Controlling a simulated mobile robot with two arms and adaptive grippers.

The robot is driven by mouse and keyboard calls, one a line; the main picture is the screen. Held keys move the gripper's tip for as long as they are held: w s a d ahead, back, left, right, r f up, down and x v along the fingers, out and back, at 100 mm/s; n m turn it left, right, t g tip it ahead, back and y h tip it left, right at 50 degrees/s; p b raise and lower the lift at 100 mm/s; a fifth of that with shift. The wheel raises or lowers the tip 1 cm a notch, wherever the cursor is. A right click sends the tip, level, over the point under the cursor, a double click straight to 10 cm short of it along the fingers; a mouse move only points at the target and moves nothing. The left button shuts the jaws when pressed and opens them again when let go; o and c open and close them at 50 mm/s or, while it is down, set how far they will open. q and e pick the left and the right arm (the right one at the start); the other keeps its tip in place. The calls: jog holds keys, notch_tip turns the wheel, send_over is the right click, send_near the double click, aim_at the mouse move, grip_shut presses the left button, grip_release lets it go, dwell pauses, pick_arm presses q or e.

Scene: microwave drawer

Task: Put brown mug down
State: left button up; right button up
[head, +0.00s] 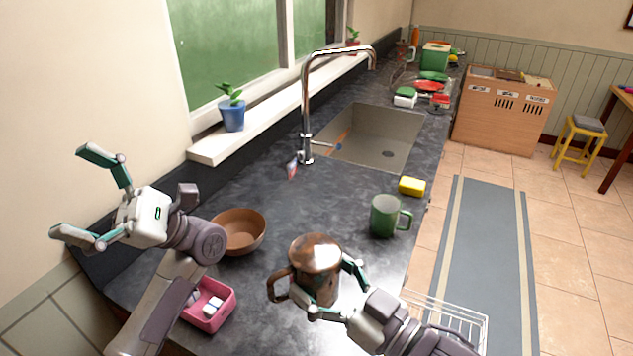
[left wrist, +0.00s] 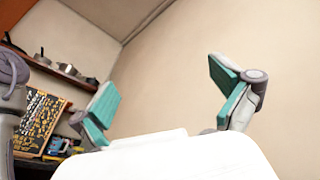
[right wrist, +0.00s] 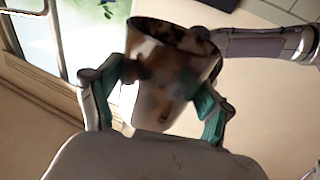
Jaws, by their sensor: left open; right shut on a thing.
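The brown mug (head: 315,258) is a shiny, mottled brown cup with its handle toward the left in the head view. My right gripper (head: 330,290) is shut on it, with one finger on each side. The mug is upright at the front of the dark counter (head: 250,310); whether its base touches the counter is hidden. In the right wrist view the mug (right wrist: 172,75) sits between the teal finger pads. My left gripper (head: 85,195) is open and empty, raised at the left near the wall; its spread fingers also show in the left wrist view (left wrist: 165,105).
A wire rack (head: 455,315) is at lower right.

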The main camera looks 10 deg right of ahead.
pick_arm(q)
jog(key=s+d+r+n+g+h, duration=0.4)
jog(key=d+n+h, duration=0.2)
jog(key=n+h, duration=0.25)
jog(key=s+d+r+n+g+h, duration=0.3)
jog(key=d+n+g+h, duration=0.3)
jog(key=h, duration=0.4)
jog(key=s+d+f+n+t+h, duration=0.1)
jog(key=s+d+n+t+h, duration=0.1)
jog(key=s+d+t+h, duration=0.25)
jog(key=s+d+f+n+t+h, duration=0.1)
jog(key=s+d+n+t+h, duration=0.15)
jog(key=d+t, duration=0.4)
pick_arm(e)
jog(key=shift+d, duration=0.1)
pick_arm(q)
jog(key=m+t+y, duration=0.2)
jog(key=m+t, duration=0.2)
jog(key=t, duration=1.2)
send_near(317, 250)
notch_tip(317, 250, down, 11)
jog(key=shift+r, duration=0.1)
